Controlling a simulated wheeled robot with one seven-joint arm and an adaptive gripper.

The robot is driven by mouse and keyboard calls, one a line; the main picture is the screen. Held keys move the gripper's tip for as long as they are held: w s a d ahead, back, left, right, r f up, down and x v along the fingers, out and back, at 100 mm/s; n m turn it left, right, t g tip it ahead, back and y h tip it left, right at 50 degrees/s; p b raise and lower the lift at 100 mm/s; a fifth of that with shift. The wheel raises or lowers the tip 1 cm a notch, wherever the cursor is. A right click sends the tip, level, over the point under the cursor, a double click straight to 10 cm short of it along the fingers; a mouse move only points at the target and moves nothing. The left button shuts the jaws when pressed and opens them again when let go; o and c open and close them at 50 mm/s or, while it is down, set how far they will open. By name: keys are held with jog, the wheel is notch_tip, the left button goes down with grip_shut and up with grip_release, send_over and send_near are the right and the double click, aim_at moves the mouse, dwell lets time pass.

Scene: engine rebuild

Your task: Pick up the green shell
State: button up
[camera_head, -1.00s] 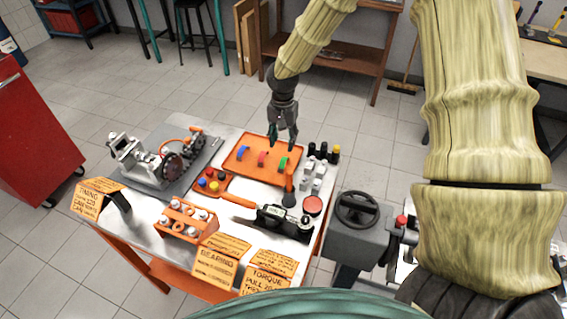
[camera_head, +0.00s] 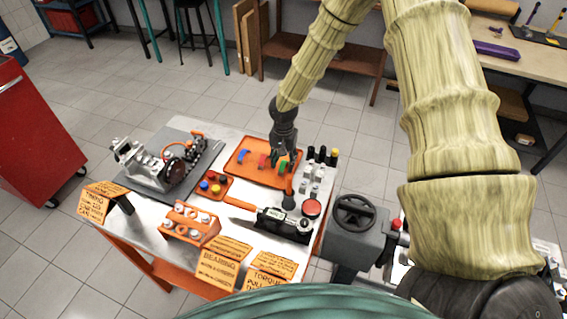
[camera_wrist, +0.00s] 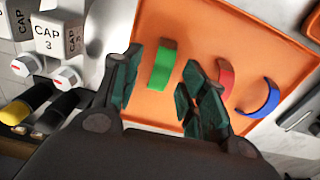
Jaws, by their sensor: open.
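The green shell (camera_wrist: 162,68) lies on the orange tray (camera_wrist: 205,22) in the wrist view. My gripper (camera_wrist: 158,88) is open, with one dark green finger on each side of the green shell as seen there. I cannot tell whether the fingers touch it. In the head view my gripper (camera_head: 284,158) is low over the right part of the tray (camera_head: 238,168), and the green shell (camera_head: 283,166) shows partly hidden at its fingertips. A red shell (camera_wrist: 226,76) and a blue shell (camera_wrist: 262,98) lie on the tray to the right of the fingers in the wrist view.
White cap blocks (camera_wrist: 58,36) stand beside the tray, with dark cylinders (camera_wrist: 62,105) near them. In the head view an engine block (camera_head: 150,165) stands left of the tray. A torque tool (camera_head: 280,222) and a red button (camera_head: 311,208) are in front.

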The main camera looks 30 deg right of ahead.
aim_at(283, 163)
jog(key=shift+f, duration=0.8)
grip_shut()
jog(key=shift+r, duration=0.2)
jog(key=shift+r+b, duration=1.55)
jog(key=shift+r, duration=3.3)
jog(key=shift+r, duration=0.1)
